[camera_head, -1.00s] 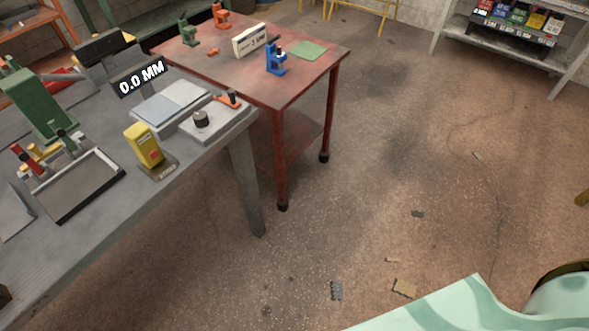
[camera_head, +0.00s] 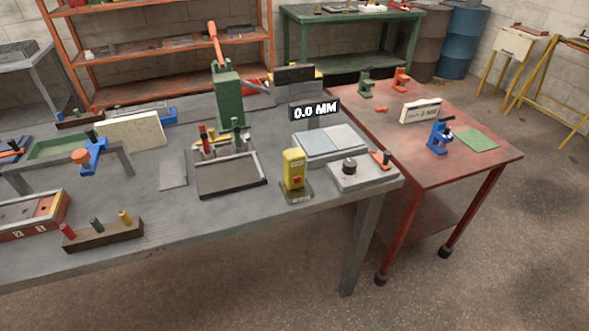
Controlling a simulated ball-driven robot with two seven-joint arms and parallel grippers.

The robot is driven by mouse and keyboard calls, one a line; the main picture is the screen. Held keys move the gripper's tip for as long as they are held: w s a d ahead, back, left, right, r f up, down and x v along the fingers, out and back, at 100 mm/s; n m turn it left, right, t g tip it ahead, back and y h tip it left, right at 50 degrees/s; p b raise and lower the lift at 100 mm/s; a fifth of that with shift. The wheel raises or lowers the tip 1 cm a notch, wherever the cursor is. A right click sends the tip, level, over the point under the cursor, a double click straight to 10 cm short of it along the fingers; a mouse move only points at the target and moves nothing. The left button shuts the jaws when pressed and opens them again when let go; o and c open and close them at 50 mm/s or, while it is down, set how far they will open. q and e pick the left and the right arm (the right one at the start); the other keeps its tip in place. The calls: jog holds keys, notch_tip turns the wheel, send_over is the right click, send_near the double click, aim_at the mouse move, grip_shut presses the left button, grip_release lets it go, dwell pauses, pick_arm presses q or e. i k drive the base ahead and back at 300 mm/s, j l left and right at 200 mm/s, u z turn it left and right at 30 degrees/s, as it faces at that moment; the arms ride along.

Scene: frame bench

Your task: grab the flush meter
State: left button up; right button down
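No label names the flush meter. A yellow block-shaped device (camera_head: 294,170) with a small red mark stands upright near the grey bench's front edge, right of the middle. It looks like a hand-held gauge, and its small dark base plate (camera_head: 297,195) lies under it. I cannot tell if the display belongs to the yellow device. Neither of my grippers is in view.
On the grey bench (camera_head: 190,225), a black-rimmed tray (camera_head: 231,177) is left of the yellow device and a plate with a black knob (camera_head: 362,174) is right of it. A green press (camera_head: 228,100) stands behind. A red table (camera_head: 440,170) adjoins at right.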

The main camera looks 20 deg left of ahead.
aim_at(293, 160)
jog(key=u, duration=0.6)
jog(key=i+l+u, duration=0.15)
jog(key=u, duration=0.3)
jog(key=i+l+u, duration=0.1)
jog(key=l+u, duration=0.25)
jog(key=u, duration=0.15)
jog(key=l+u, duration=0.3)
jog(key=u, duration=0.15)
